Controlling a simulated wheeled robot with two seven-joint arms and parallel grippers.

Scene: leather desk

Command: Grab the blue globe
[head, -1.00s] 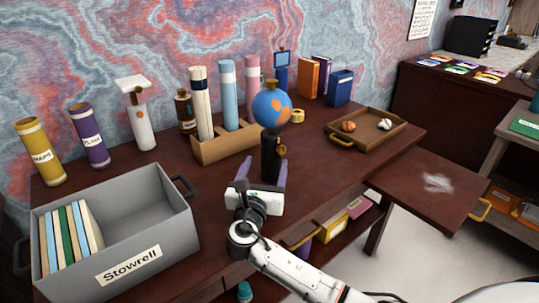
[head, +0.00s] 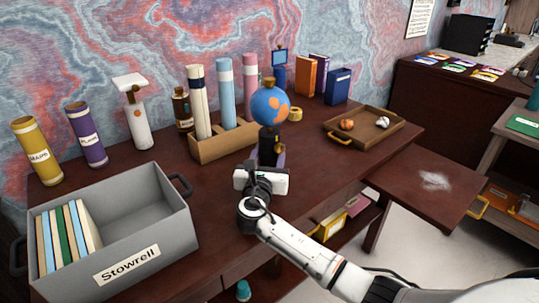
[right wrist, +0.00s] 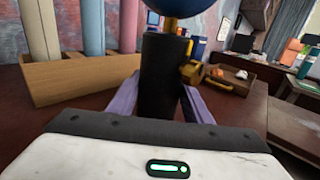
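The blue globe (head: 270,105) has orange land patches and stands upright on a dark cylindrical stand (head: 269,145), in the middle of the desk. In the right wrist view the black stand (right wrist: 161,75) fills the centre, and only the underside of the blue ball (right wrist: 172,6) shows at the top edge. My right gripper (head: 270,157) is at the stand, below the ball. Its purple fingers (right wrist: 161,88) are apart, one on each side of the stand. I cannot tell whether they touch it. My left gripper is not in view.
A wooden holder (head: 207,151) with tall rolls stands close behind left. A grey bin (head: 150,225) with books is at front left. The desk front between bin and gripper is clear.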

